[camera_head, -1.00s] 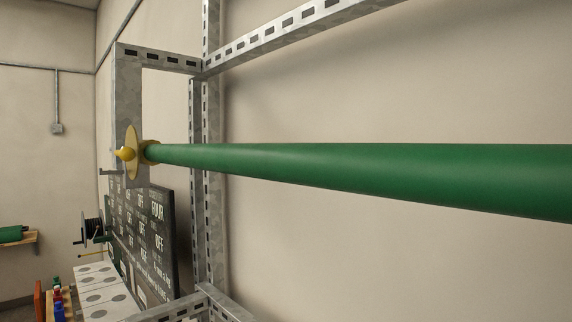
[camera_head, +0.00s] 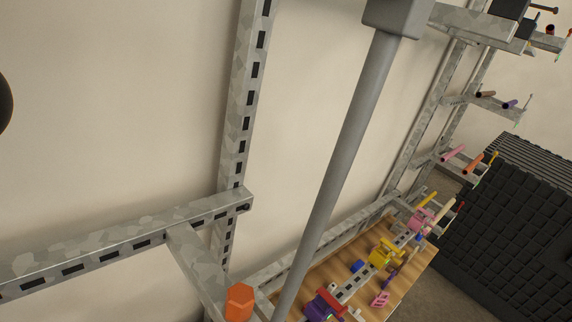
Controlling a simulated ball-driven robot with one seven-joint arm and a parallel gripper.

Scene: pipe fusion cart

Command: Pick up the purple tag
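I cannot pick out a purple tag for certain. A purple piece (camera_head: 322,306) with red on top sits at the near end of the wooden shelf (camera_head: 408,289), low in the view, partly cut off by the bottom edge. A smaller purple piece (camera_head: 389,280) lies farther along the shelf. A rod with a purple end (camera_head: 510,104) sticks out from the rack at the upper right. These are too small or too partly seen to tell if any is a tag. My gripper is not in view.
The shelf also holds a yellow piece (camera_head: 386,254) and a pink piece (camera_head: 381,299). An orange block (camera_head: 239,302) stands left of a grey pole (camera_head: 340,160) crossing the view. Slotted metal uprights (camera_head: 245,90) line the wall. A black ribbed panel (camera_head: 510,225) stands at right.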

